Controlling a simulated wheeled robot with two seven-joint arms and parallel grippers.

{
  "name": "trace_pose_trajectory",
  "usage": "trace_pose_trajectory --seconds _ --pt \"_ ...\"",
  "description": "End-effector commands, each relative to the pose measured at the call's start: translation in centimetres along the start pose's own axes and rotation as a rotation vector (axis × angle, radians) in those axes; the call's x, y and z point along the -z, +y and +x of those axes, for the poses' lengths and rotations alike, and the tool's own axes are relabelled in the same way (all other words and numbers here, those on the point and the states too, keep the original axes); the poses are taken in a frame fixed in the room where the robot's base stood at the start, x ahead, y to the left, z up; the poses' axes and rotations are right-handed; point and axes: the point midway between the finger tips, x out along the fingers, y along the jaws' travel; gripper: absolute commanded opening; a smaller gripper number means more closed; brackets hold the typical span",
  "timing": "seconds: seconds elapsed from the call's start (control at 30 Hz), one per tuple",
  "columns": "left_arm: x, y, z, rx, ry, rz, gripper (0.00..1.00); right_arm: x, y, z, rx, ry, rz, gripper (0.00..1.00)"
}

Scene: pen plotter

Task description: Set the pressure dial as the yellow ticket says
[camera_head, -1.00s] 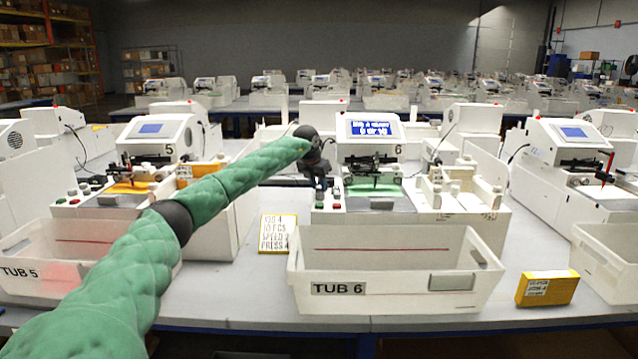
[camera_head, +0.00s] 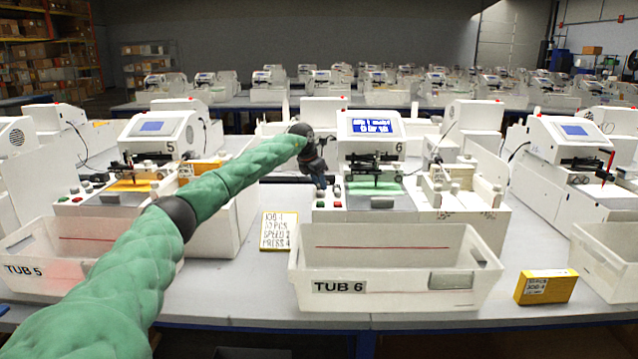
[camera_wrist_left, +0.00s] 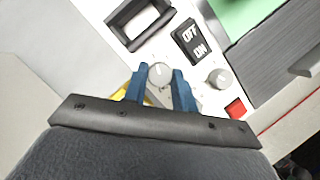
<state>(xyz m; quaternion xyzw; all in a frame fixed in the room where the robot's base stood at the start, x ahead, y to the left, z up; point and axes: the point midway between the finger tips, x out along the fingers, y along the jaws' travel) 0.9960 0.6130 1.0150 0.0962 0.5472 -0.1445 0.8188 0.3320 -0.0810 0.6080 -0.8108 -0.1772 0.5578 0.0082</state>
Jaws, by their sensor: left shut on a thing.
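My left gripper (camera_head: 319,181) is at the left end of the front panel of plotter 6 (camera_head: 372,140). In the left wrist view the blue fingers of my left gripper (camera_wrist_left: 160,88) are shut on a round grey dial (camera_wrist_left: 160,73) with a pointer mark. I cannot read a scale around it. A second grey knob (camera_wrist_left: 217,78) sits to its right, apart from the fingers. My right gripper is not in view.
An OFF/ON switch (camera_wrist_left: 192,41) and a red button (camera_wrist_left: 235,107) are close to the held dial. Tub 6 (camera_head: 400,270) stands in front of the plotter. A yellow box (camera_head: 546,287) lies at the right. Plotter 5 (camera_head: 155,130) stands at the left.

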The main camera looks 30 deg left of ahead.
Motion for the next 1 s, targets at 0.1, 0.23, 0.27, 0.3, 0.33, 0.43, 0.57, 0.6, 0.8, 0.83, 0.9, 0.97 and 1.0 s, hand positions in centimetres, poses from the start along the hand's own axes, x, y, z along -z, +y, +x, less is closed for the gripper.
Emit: trace_pose_trajectory --seconds 0.1,0.23,0.27,0.3,0.33,0.43,0.57,0.6,0.8,0.83,0.9,0.97,1.0 --pt "0.0 0.1 -0.1 -0.001 -0.002 -0.001 0.04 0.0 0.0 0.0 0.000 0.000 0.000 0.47" --pt "0.0 0.1 -0.1 -0.001 -0.001 -0.001 0.49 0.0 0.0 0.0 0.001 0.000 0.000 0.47" --pt "0.0 0.1 -0.1 -0.001 -0.001 -0.001 0.49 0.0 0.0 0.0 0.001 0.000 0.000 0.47" --pt "0.0 0.1 -0.1 -0.001 -0.001 -0.001 0.49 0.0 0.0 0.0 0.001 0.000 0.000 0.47" --pt "0.0 0.1 -0.1 -0.001 -0.001 -0.001 0.49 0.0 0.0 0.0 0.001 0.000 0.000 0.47" --pt "0.0 0.0 -0.1 -0.001 -0.001 -0.001 0.49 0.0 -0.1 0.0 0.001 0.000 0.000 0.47" --pt "0.0 0.1 -0.3 -0.001 -0.001 -0.001 0.49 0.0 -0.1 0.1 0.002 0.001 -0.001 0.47" --pt "0.0 0.1 -0.6 -0.001 -0.001 -0.001 0.49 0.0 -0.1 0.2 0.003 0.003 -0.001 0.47" --pt "0.0 0.1 -3.4 -0.002 -0.002 0.000 0.49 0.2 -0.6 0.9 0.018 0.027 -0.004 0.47" --pt "0.0 0.1 -3.9 -0.002 -0.003 0.000 0.49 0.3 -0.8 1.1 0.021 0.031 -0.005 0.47" --pt "0.0 0.1 -4.9 -0.002 -0.002 0.000 0.49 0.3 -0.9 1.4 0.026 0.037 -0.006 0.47" --pt "0.1 0.1 -5.7 -0.002 -0.001 -0.001 0.49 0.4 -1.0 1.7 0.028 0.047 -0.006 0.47" --pt "0.0 0.1 -6.2 -0.002 -0.002 -0.001 0.49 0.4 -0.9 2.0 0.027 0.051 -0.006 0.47"
